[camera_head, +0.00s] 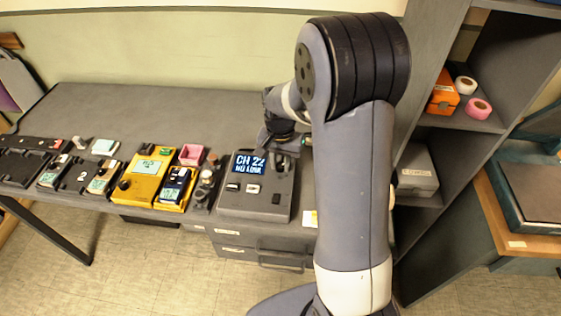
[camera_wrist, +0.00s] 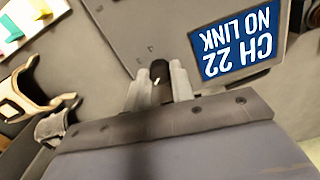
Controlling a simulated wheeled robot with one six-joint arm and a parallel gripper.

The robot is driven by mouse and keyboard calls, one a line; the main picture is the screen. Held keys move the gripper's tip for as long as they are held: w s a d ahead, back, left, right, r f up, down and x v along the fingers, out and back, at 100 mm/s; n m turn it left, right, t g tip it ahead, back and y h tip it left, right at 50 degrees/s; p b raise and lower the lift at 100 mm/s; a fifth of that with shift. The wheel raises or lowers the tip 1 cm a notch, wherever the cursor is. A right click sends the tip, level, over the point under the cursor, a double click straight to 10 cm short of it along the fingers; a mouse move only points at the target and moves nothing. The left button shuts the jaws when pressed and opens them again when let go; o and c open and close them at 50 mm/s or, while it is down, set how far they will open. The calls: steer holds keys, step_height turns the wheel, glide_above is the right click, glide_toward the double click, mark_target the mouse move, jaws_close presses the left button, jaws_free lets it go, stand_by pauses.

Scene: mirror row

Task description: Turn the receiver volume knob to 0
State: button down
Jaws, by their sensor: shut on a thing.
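The receiver (camera_head: 255,205) is a grey box on the table with a blue screen (camera_head: 247,164) reading "CH 22 NO LINK". In the wrist view the screen (camera_wrist: 238,42) appears upside down on the grey receiver face (camera_wrist: 125,35). My gripper (camera_wrist: 160,88) is shut on a small dark knob (camera_wrist: 159,70) with a pale mark, beside the screen. The fingers stand on either side of the knob and hide part of it. No volume number shows on the screen. In the head view my arm reaches down behind the receiver's upper part, and the fingertips are hard to make out.
Left of the receiver stand a yellow device (camera_head: 146,180), a pink tray (camera_head: 191,154) and several handheld units. A shelf (camera_head: 455,123) with an orange box (camera_head: 443,95) and tape rolls stands at the right. The table's back left (camera_head: 130,105) is clear.

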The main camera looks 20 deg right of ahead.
mark_target(280, 165)
steer(key=n, duration=0.5)
steer(key=shift+n, duration=2.6)
steer(key=c, duration=1.2)
jaws_free()
step_height(280, 165, up, 11)
steer(key=shift+f, duration=0.2)
step_height(280, 165, down, 11)
steer(key=shift+r, duration=0.2)
steer(key=shift+r, duration=0.1)
